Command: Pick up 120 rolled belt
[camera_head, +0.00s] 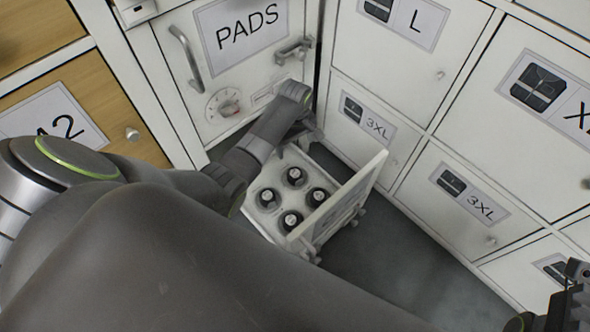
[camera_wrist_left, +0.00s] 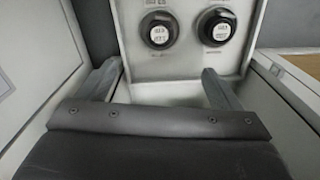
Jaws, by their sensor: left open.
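Several rolled belts, dark discs with pale centre labels, sit in round recesses of a white pulled-out drawer (camera_head: 347,196). In the head view they are a back belt (camera_head: 295,177), a left belt (camera_head: 267,197), a right belt (camera_head: 317,196) and a front belt (camera_head: 290,220). The labels are too small to read, so I cannot tell which is 120. My left gripper (camera_head: 308,137) is at the drawer's back end, partly hidden by its wrist. In the left wrist view its open, empty fingers (camera_wrist_left: 162,80) point toward two belts (camera_wrist_left: 158,30) (camera_wrist_left: 217,26), apart from them.
A white PADS locker (camera_head: 235,60) with handles and a dial stands behind the drawer. White lockers marked 3XL (camera_head: 465,195) line the right side. The grey floor (camera_head: 400,265) is clear. My right gripper (camera_head: 572,300) shows partly at the lower right.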

